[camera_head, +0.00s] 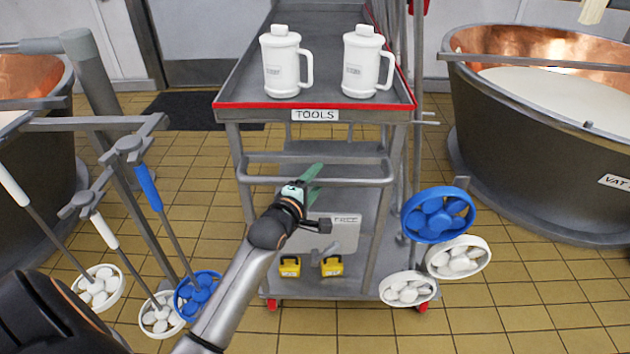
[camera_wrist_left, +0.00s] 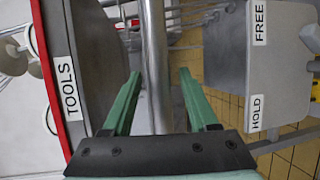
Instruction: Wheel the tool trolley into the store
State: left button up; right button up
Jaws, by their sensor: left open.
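The tool trolley (camera_head: 300,115) stands in front of me, grey with a red front edge and a TOOLS label. Two white lidded jugs, left (camera_head: 285,62) and right (camera_head: 367,62), stand upright on its top. A push bar (camera_head: 250,180) crosses its near side. My left gripper (camera_head: 313,185) is open at this bar. In the left wrist view the bar (camera_wrist_left: 155,60) runs between the open green fingers (camera_wrist_left: 155,95); contact cannot be told. Below is a plate with a FREE label (camera_head: 345,219); its HOLD label (camera_wrist_left: 257,112) shows in the wrist view. My right gripper is not in view.
Copper-lined vats stand left (camera_head: 38,190) and right (camera_head: 545,140). Blue and white discs (camera_head: 438,214) are close by the trolley's right side; more hang on rods at left (camera_head: 197,292). Yellow pedals (camera_head: 290,266) are low on the trolley. A dark mat (camera_head: 180,110) lies before a grey door (camera_head: 205,35).

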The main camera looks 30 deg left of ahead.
pick_arm(q)
jog(key=shift+c, duration=0.2)
grip_shut()
dwell(1.1)
